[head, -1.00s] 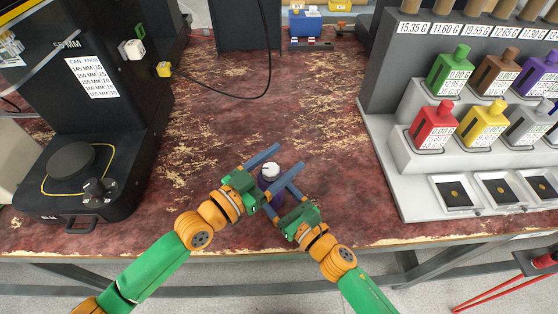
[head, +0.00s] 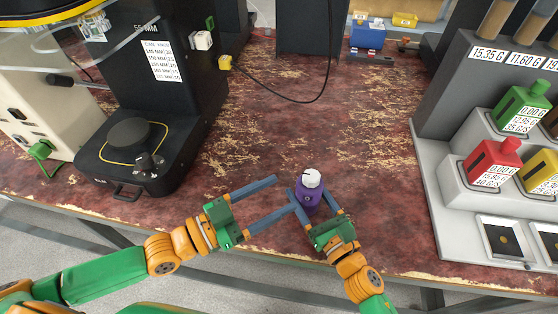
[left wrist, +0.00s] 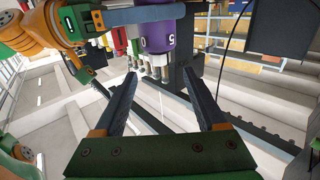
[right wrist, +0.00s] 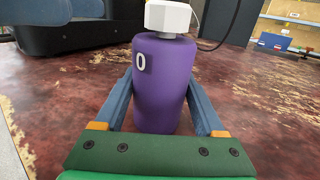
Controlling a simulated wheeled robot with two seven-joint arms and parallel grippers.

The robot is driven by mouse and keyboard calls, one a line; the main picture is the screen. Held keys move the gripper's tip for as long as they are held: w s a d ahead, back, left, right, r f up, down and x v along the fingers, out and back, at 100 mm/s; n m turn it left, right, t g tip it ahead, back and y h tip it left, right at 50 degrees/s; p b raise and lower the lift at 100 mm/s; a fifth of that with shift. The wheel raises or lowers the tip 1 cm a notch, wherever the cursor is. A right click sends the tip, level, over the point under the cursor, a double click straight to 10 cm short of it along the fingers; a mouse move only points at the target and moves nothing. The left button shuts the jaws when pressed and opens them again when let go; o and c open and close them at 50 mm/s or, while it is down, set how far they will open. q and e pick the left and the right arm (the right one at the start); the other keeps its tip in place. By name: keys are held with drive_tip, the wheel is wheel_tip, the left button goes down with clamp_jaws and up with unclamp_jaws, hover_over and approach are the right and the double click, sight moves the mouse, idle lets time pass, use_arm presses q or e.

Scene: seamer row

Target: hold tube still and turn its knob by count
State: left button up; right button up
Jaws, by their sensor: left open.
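The purple tube (head: 308,197) stands upright near the front of the worn red bench, with a white knob (head: 312,178) on top. In the right wrist view the tube (right wrist: 163,90) shows a "0" label, and its faceted knob (right wrist: 168,17) is cut by the top edge. My right gripper (head: 309,191) has a finger against each side of the tube's body, below the knob. My left gripper (head: 285,195) is open and empty, left of the tube and apart from it. The left wrist view shows the tube (left wrist: 158,35) beyond the open fingers, marked "0" and "5".
A black machine (head: 140,150) with a round plate stands at the left. A grey rack (head: 440,200) with coloured bottles, including a red one (head: 492,162), stands at the right. A black cable (head: 300,101) lies behind. The bench middle is clear.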

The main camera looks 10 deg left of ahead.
drive_tip(key=o, duration=0.4)
drive_tip(key=shift+c, duration=0.2)
drive_tip(key=shift+s, duration=0.1)
